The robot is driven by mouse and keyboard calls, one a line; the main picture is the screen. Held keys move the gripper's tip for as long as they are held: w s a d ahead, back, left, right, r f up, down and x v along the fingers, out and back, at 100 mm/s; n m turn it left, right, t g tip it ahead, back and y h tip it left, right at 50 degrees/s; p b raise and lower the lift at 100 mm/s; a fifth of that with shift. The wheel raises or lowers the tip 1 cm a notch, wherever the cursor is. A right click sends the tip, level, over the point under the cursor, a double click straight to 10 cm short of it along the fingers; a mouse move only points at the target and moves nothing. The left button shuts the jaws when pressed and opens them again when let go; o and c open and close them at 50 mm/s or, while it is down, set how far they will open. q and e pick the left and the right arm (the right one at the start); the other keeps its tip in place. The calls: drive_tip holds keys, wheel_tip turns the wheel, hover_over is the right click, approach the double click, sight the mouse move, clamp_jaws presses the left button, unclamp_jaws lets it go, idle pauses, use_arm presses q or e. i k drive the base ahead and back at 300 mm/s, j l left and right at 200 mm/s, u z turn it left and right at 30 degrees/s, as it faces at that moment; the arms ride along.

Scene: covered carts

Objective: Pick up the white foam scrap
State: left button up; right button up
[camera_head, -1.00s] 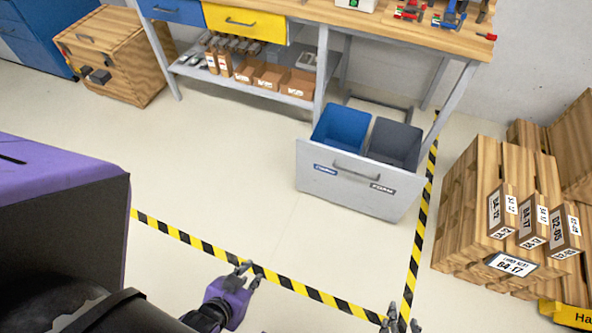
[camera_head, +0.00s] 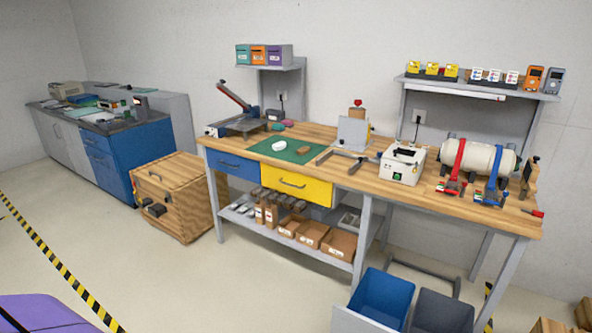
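A small white piece (camera_head: 279,146), which looks like the foam scrap, lies on the green mat (camera_head: 265,151) on the wooden workbench (camera_head: 400,190). It is at the left part of the mat, with a small brown piece (camera_head: 304,150) to its right on the same mat. Neither of my grippers is in this view, so their state does not show.
A white box (camera_head: 402,163) and a strapped cylinder (camera_head: 480,156) occupy the bench's right side. A wooden crate (camera_head: 175,192) stands left. Floor in front is clear.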

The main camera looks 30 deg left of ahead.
sight(280, 146)
drive_tip(key=i+j+z, duration=0.1)
drive_tip(key=j, duration=0.25)
drive_tip(key=i+j, duration=0.25)
drive_tip(key=i+j+z, duration=0.15)
drive_tip(key=j, duration=0.25)
drive_tip(key=i+j+z, duration=0.1)
drive_tip(key=j, duration=0.3)
drive_tip(key=i+j+z, duration=0.1)
drive_tip(key=j+z, duration=0.25)
drive_tip(key=j, duration=0.75)
drive_tip(key=j+z, duration=0.3)
drive_tip(key=j, duration=0.8)
drive_tip(key=j+z, duration=0.2)
drive_tip(key=j, duration=0.55)
drive_tip(key=j+z, duration=0.25)
drive_tip(key=j, duration=0.45)
drive_tip(key=k+j+z, duration=0.2)
drive_tip(key=j, duration=0.5)
drive_tip(key=i+j, duration=0.05)
drive_tip(key=i, duration=0.05)
